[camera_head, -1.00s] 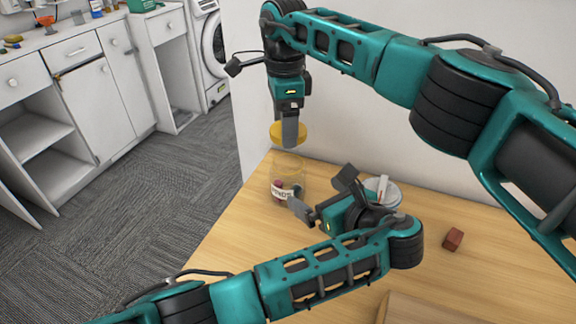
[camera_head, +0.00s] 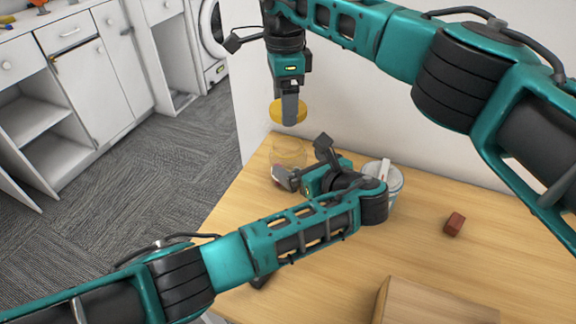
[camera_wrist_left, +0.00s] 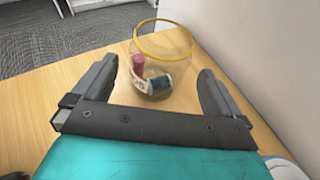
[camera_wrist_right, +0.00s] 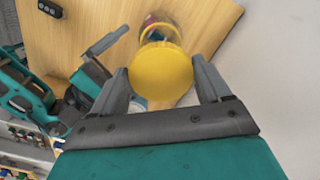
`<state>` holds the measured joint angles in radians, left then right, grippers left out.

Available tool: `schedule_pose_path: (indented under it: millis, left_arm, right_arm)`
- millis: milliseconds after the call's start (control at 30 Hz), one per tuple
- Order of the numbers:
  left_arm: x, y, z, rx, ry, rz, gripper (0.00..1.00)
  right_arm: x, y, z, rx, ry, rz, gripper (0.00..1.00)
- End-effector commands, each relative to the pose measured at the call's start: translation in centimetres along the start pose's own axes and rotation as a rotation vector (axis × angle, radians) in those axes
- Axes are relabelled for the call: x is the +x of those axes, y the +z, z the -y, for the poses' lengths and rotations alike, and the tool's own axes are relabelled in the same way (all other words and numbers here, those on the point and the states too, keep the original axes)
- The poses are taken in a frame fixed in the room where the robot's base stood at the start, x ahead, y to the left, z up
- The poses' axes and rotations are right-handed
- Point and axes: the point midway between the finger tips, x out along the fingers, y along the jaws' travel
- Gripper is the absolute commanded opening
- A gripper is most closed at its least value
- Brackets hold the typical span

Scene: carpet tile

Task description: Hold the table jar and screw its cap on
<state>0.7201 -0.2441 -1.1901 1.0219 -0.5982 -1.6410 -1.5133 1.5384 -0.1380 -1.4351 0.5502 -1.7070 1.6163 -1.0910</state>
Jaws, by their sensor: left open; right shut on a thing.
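The clear table jar (camera_head: 290,150) stands upright near the table's far left corner, partly hidden by my left gripper. In the left wrist view the jar (camera_wrist_left: 178,50) has a yellow rim, and a pink thing and a blue-and-white thing show at it. My left gripper (camera_head: 299,158) is open, its fingers pointing at the jar with a gap on both sides. My right gripper (camera_head: 289,120) points down above the jar, shut on the yellow cap (camera_head: 277,112). The cap (camera_wrist_right: 162,72) is apart from the jar and covers part of it in the right wrist view.
A white lidded container (camera_head: 395,178) stands behind my left wrist. A red-brown block (camera_head: 454,224) lies to the right, and a wooden box (camera_head: 440,306) is at the front. A dark object (camera_head: 262,281) lies partly under my left arm. The wall closes the table's back.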

Motion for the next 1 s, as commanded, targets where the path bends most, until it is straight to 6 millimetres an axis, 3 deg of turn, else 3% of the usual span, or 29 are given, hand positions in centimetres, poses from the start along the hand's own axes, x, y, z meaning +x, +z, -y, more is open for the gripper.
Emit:
schedule_pose_path:
  millis: [100,300,767,1000]
  left_arm:
    - [2.4,0.1,0.0,0.001,0.002,0.002,1.00]
    - [4.9,0.1,0.0,0.000,0.001,0.001,1.00]
    - [6.0,0.0,0.0,-0.001,-0.001,-0.001,1.00]
    - [6.0,0.0,0.0,-0.001,-0.001,0.000,0.79]
  right_arm:
    - [0.0,0.0,0.0,0.000,0.000,0.000,0.49]
    - [0.0,0.0,0.0,0.000,0.000,0.000,0.49]
    - [0.0,0.0,0.0,0.000,0.000,0.000,0.49]
    - [0.0,0.0,0.0,0.000,0.000,0.000,0.49]
